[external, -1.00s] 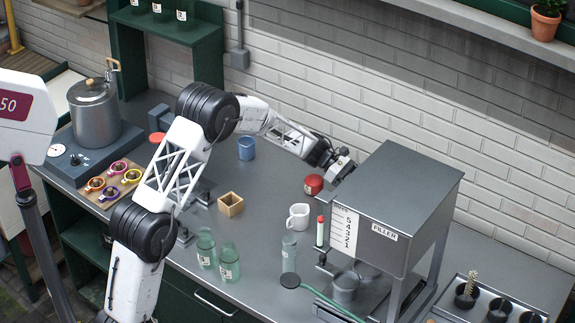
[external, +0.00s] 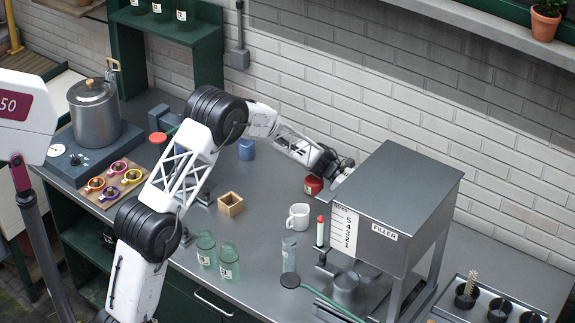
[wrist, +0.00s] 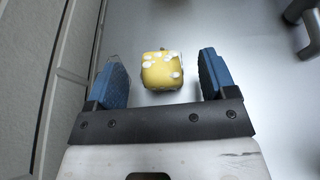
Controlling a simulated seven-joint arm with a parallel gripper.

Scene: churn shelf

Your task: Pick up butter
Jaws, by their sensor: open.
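The butter (wrist: 162,71) looks like a small yellow block with white spots in the wrist view. It lies on the grey counter, just ahead of and between the two blue fingers of my gripper (wrist: 161,78). The fingers are wide open, with a gap on each side of the butter. In the external view my gripper (external: 345,169) is low behind the filler machine's left back corner. The butter cannot be seen there; the filler and my gripper hide that spot.
The filler machine (external: 404,193) stands close to the right of my gripper. A red jar (external: 313,186) and a white mug (external: 298,217) stand nearby. A blue cup (external: 247,149) and a wooden box (external: 230,204) are further left. The brick wall (external: 375,110) is close behind.

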